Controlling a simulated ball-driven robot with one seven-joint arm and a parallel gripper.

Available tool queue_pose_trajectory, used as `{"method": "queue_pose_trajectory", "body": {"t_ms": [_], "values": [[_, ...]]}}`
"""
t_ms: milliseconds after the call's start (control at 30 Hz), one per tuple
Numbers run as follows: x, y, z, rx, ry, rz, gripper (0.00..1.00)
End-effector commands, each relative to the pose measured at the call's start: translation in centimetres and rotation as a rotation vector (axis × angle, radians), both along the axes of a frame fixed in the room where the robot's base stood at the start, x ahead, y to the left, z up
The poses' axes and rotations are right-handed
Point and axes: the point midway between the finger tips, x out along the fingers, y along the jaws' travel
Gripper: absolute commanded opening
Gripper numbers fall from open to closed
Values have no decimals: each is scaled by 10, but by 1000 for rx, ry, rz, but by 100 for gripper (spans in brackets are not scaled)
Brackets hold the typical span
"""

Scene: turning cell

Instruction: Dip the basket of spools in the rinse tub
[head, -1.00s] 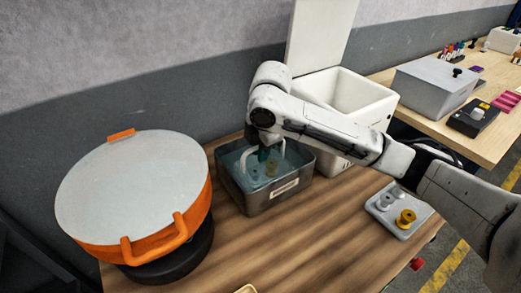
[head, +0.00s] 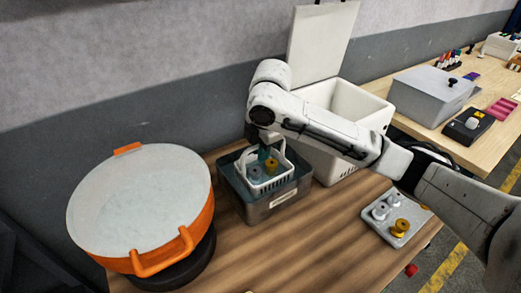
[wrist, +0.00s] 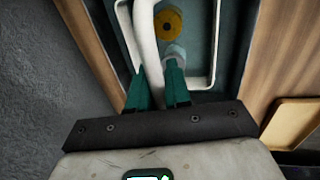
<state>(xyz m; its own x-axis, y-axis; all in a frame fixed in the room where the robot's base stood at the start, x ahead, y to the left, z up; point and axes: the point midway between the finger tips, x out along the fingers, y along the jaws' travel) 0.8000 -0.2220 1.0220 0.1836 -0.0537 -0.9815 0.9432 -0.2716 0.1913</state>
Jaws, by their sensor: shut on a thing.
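The white basket (head: 268,182) hangs upright by its handle at the rinse tub (head: 262,210), a grey metal box with a label on its front. The basket's rim shows above the tub's rim. A yellow spool (head: 271,166) and a grey spool (head: 255,172) are in the basket. My gripper (head: 264,153) is above the basket. In the wrist view its teal fingers (wrist: 157,88) are shut on the basket's white handle (wrist: 147,45). The yellow spool also shows there (wrist: 168,21). I cannot tell whether the basket's bottom touches the water.
A large orange drum (head: 185,243) with a pale top stands at the left. A white bin (head: 345,106) with a raised lid is behind the tub. A pale tray (head: 385,232) with several spools lies to the right. The wooden table front is mostly clear.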

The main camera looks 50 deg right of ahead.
Motion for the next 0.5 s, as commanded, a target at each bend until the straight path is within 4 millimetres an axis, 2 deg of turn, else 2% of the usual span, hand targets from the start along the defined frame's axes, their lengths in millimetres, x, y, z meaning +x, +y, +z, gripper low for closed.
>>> {"method": "queue_pose_trajectory", "body": {"t_ms": [33, 500], "values": [[0, 0, 7, 0, -1, 0, 0], [0, 0, 36, 0, -2, 0, 0]]}}
